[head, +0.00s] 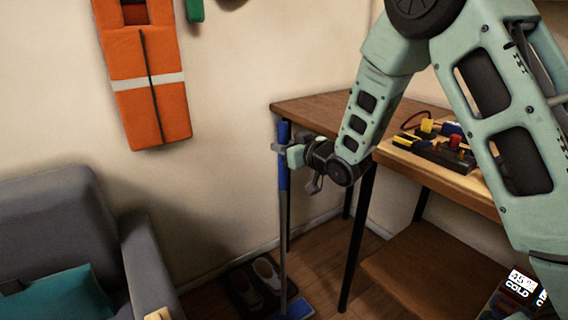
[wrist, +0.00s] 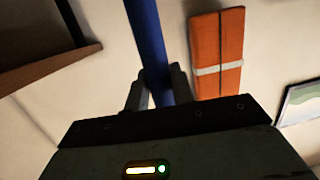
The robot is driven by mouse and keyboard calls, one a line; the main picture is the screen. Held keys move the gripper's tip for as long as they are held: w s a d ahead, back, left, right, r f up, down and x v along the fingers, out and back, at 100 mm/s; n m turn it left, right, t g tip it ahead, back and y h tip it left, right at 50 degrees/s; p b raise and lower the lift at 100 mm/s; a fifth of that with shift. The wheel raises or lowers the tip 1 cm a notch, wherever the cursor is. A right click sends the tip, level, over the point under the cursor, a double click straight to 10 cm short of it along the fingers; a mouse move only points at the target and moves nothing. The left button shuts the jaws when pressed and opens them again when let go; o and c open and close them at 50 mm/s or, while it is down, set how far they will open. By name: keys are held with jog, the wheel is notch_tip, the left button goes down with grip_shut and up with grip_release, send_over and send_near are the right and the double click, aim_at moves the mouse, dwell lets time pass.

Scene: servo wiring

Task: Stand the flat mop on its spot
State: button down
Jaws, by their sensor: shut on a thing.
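The flat mop (head: 284,220) stands about upright in the head view, beside the table's left front leg. Its upper handle is blue, the lower pole is dark, and a blue flat head (head: 297,309) shows at the bottom edge. My gripper (head: 281,148) is shut on the blue handle near its top. In the wrist view the blue handle (wrist: 147,45) runs between the two fingers of my gripper (wrist: 158,88). I cannot tell whether the mop head touches the floor. No marked spot for the mop can be made out.
A wooden table (head: 310,106) with wiring parts (head: 440,150) stands to the right. A grey armchair (head: 60,225) is at the left. A dark tray with shoes (head: 245,291) lies on the floor close left of the mop. An orange vest (head: 150,100) hangs on the wall.

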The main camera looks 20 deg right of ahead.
jog(key=shift+f, duration=1.75)
jog(key=shift+f+b, duration=0.15)
jog(key=shift+b, duration=0.2)
jog(key=c, duration=1.2)
grip_release()
jog(key=shift+f, duration=0.1)
